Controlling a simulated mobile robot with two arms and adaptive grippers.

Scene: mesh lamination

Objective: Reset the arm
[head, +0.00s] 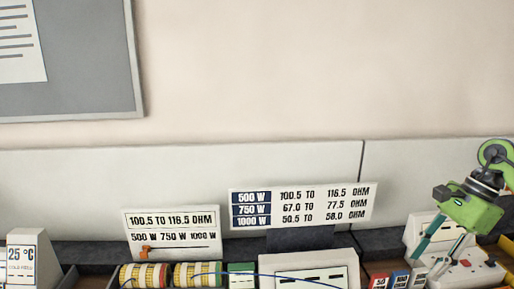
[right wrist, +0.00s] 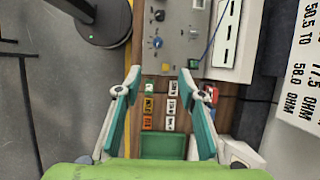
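My right gripper (head: 427,262) comes in at the right of the head view, with a green body and teal finger pads pointing down over the bench. In the right wrist view the two fingers of this gripper (right wrist: 161,80) are spread wide apart. Nothing is held between them. Below and between them lie small coloured tiles (right wrist: 149,104) and a green tray (right wrist: 163,147); no contact with them is visible. My left gripper is in neither view.
A white slotted box (head: 312,270), coils (head: 143,275) and two label cards (head: 302,205) stand along the bench's back. A grey panel with a blue knob (right wrist: 156,43) lies beyond the fingertips. A black round base (right wrist: 104,22) stands left on grey floor.

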